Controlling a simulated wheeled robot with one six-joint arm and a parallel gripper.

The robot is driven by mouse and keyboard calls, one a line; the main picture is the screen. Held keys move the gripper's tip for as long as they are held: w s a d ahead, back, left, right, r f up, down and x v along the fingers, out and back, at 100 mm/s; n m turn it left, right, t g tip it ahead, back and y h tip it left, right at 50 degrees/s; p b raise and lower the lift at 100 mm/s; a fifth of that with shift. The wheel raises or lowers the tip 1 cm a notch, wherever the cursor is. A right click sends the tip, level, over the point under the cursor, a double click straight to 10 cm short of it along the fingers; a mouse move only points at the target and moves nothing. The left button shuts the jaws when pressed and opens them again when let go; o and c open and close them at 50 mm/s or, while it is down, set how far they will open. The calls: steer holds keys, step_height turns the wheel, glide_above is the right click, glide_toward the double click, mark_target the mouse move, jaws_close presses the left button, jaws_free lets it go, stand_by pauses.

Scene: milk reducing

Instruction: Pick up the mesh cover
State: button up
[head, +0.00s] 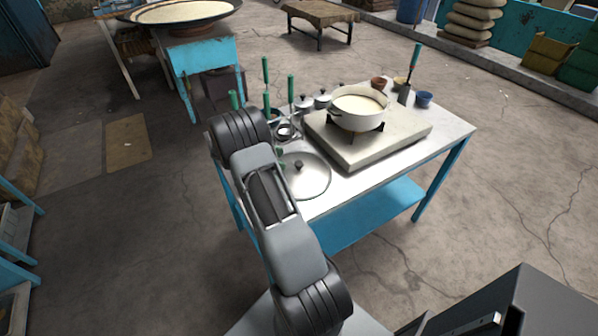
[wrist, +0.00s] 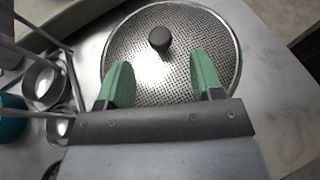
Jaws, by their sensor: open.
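The mesh cover (head: 308,182) is a round perforated metal lid with a dark knob. It lies flat on the table in front of the stove slab, partly hidden by my arm in the head view. In the wrist view the mesh cover (wrist: 205,45) fills the upper middle, and its knob (wrist: 160,39) stands beyond my fingertips, roughly between their lines. My gripper (wrist: 158,72) has its two green fingers apart with nothing between them. It appears above the near part of the cover, and the height gap is hard to tell. The head view shows my gripper poorly, behind my arm.
A white pot (head: 357,112) of milk stands on a burner on the pale slab (head: 398,136). A wire rack with small metal cups (wrist: 43,84) and green-handled tools (head: 291,88) stands left of the cover. Small bowls (head: 424,99) sit at the back right.

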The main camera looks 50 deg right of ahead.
mark_target(298, 163)
steer(key=shift+p+x, duration=0.6)
steer(key=shift+x, duration=2.5)
steer(key=shift+w+f, duration=0.1)
steer(key=shift+f, duration=0.05)
jaws_close()
